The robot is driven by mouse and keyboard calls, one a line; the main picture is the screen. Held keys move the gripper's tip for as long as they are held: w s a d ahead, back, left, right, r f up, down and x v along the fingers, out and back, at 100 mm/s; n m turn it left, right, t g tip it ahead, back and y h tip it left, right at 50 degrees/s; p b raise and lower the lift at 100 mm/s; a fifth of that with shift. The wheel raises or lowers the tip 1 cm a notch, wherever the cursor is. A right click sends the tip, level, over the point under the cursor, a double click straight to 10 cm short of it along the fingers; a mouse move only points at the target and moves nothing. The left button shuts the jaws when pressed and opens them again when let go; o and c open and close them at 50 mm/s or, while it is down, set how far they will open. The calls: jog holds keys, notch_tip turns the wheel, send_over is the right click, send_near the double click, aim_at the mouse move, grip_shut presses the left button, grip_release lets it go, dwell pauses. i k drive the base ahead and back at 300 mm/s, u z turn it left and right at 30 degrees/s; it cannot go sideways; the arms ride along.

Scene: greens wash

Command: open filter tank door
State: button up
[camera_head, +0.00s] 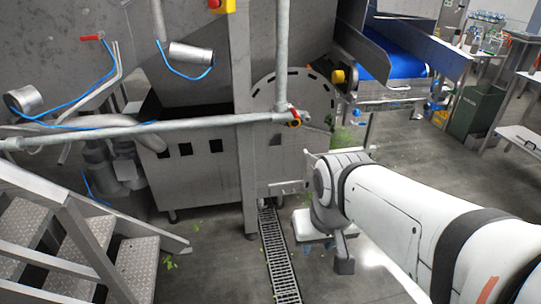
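A grey steel tank (205,170) with a row of square openings stands left of centre, behind a vertical post. I take it for the filter tank, but I cannot single out its door. A round perforated plate (318,95) stands upright at its right side. My white arm reaches in from the lower right and bends down near the tank's right end. A grey part at its end, seemingly my gripper (344,263), hangs low over the floor, right of the drain grate. Its fingers are not clear, and my arm hides part of the area behind it.
A horizontal pipe rail (170,128) crosses in front of the tank. Metal stairs (85,240) fill the lower left. A drain grate (279,262) runs along the floor. A blue conveyor (395,62) and a green cabinet (476,110) stand at right. Floor is open at right centre.

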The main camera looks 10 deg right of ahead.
aim_at(286, 190)
jog(key=z, duration=0.05)
jog(key=i, duration=1)
jog(key=u, duration=0.05)
